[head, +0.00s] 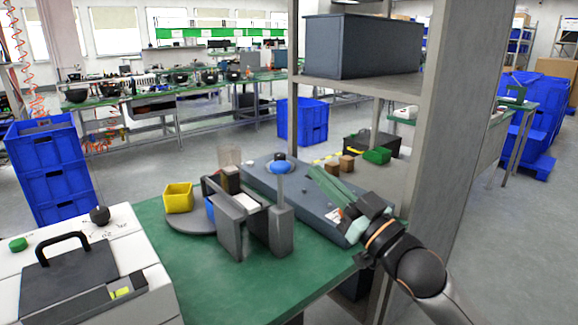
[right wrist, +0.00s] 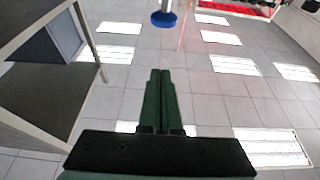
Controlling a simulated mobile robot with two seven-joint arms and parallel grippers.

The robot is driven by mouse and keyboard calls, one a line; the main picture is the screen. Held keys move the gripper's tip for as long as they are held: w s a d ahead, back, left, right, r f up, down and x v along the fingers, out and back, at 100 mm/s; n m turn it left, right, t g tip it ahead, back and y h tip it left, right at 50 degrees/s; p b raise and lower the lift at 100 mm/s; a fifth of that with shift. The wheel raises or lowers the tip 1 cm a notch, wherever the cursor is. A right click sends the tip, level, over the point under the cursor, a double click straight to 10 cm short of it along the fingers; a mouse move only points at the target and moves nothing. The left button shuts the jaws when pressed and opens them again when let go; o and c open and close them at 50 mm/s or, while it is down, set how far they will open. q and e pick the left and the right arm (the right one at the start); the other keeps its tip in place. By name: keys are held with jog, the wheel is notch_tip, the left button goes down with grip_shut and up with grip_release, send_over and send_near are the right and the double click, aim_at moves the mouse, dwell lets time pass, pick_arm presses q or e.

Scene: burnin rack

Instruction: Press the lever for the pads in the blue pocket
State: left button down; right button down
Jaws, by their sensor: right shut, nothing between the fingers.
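A lever with a blue knob (head: 281,165) stands on a grey post (head: 281,228) in the middle of the green table. A small patch of a blue pocket (head: 210,208) shows behind grey upright plates, left of the lever; most of it is hidden. My right gripper (head: 315,172) has green fingers shut together with nothing between them. Its tips are just right of the knob in the head view, with a small gap. In the right wrist view the blue knob (right wrist: 163,19) is beyond the fingertips (right wrist: 160,73), apart from them. My left gripper is not in view.
A yellow bin (head: 178,198) sits on a grey round plate at the table's left. A long grey box (head: 315,205) lies behind the lever, under my right gripper. A shelf upright (head: 450,130) rises close at the right. A white machine (head: 95,275) stands front left. The green tabletop's front (head: 235,285) is clear.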

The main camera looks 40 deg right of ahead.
notch_tip(320, 180, up, 3)
jog(key=p, duration=0.2)
send_over(280, 188)
jog(key=s, duration=0.3)
jog(key=f, duration=0.1)
jog(key=f+b, duration=0.1)
jog(key=w+f, duration=0.1)
jog(key=shift+d+f, duration=0.35)
jog(key=shift+d, duration=0.05)
